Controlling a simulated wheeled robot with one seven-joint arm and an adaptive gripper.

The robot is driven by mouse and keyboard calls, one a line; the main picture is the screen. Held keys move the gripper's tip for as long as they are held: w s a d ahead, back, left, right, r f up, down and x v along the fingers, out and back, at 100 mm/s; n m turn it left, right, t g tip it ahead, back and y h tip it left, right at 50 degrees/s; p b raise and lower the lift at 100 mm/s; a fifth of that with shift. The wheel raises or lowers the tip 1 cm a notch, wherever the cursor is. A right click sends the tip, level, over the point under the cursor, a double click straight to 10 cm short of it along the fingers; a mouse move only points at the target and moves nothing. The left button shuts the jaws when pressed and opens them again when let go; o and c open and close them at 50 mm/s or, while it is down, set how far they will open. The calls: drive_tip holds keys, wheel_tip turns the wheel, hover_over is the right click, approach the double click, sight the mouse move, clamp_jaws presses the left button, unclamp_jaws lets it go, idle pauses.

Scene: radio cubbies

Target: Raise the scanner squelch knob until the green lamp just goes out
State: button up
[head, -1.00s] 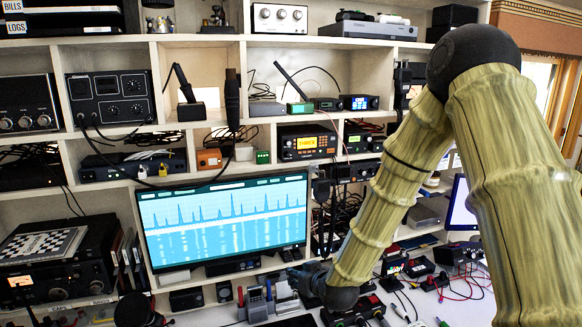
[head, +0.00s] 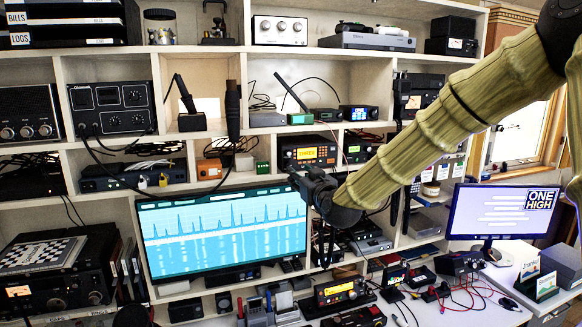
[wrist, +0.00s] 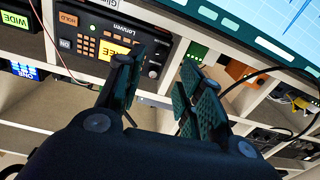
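A black radio (head: 308,152) with an orange display sits in a middle cubby, above the large screen's right part. I take it for the scanner, though no scanner label is readable. In the wrist view the radio (wrist: 105,32) appears upside down, with buttons, a lit display and a knob (wrist: 153,69) at its right. Which knob is squelch, I cannot tell. In the head view my gripper (head: 300,178) is just below the radio.
A small green box (head: 263,167) and an orange box (head: 209,168) stand left of the radio. A radio with a green display (head: 356,148) is to its right. The large screen (head: 225,232) is below. Cubby dividers and shelf edges surround the radio.

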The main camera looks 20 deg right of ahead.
sight(288, 165)
drive_tip(key=w+p, duration=0.2)
drive_tip(key=w, duration=0.6)
drive_tip(key=shift+a+p, duration=0.25)
drive_tip(key=shift+p, duration=0.1)
drive_tip(key=shift+c, duration=0.2)
clamp_jaws()
